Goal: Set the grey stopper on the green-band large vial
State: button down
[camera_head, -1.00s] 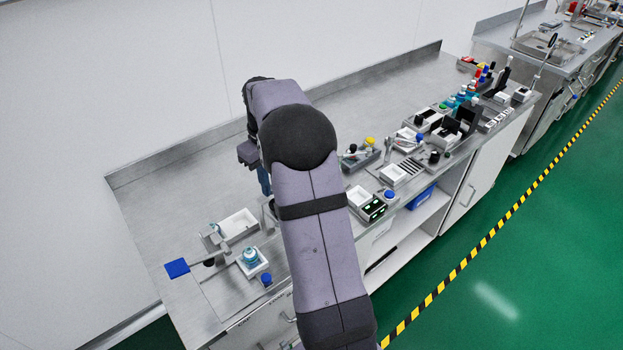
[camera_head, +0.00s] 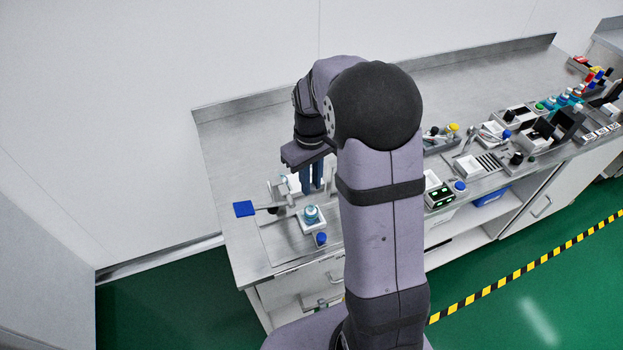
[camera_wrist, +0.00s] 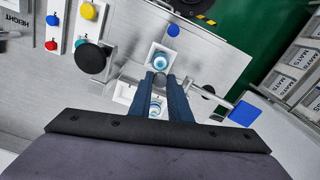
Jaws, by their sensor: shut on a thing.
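My gripper (camera_wrist: 161,80) is shut on a small grey stopper (camera_wrist: 160,79) at its fingertips in the wrist view. In the head view my gripper (camera_head: 312,188) points down over the left part of the bench. A blue-teal vial (camera_wrist: 159,60) stands in a small white tray just beyond the fingertips; it also shows in the head view (camera_head: 311,213). Another bluish vial-like thing (camera_wrist: 156,105) shows between the fingers, over a second white tray. I cannot make out a green band on either. The stopper appears apart from the vials.
A blue round cap (camera_wrist: 173,30) lies beyond the near tray. A metal arm with a blue flat paddle (camera_wrist: 244,113) stands to the right in the wrist view. A black knob (camera_wrist: 92,58) on a stand is at left. Bare bench lies behind the trays.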

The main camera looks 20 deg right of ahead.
jog(key=shift+f, duration=0.1)
jog(key=shift+f+b, duration=1.95)
jog(key=shift+f, duration=0.05)
jog(key=shift+f+b, duration=0.6)
jog(key=shift+f, duration=0.45)
jog(key=shift+f, duration=0.3)
dwell(1.4)
jog(key=c, duration=1.6)
grip_release()
jog(key=shift+o, duration=0.2)
jog(key=shift+r+b, duration=0.7)
jog(key=shift+r, duration=3)
